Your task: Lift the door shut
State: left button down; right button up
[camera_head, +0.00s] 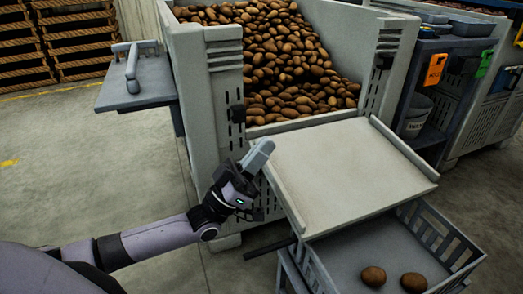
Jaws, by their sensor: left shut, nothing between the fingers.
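A pale grey flap (345,172) is hinged down from the front opening of a large grey bin (206,110). It slopes outward over a crate, so the opening stands open. My left gripper (261,152) is shut and empty beside the flap's left edge, near the bin's front corner. I cannot tell whether it touches the flap. A second grey panel (150,88) with a raised handle (132,65) lies flat at the bin's left side. My right gripper is out of view.
Many potatoes (280,55) fill the bin behind the opening. A grey slatted crate (455,240) with two potatoes (390,278) stands under the flap's lower end. A dark cabinet (450,90) stands at the right. Wooden pallets (75,40) are stacked at back left; the left floor is clear.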

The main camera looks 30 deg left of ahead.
pick_arm(q)
jog(key=c, duration=1.8)
grip_release()
jog(key=o, duration=0.7)
jog(key=shift+o, duration=0.2)
jog(key=v, duration=0.7)
jog(key=shift+p, duration=0.3)
jog(key=shift+s, duration=0.1)
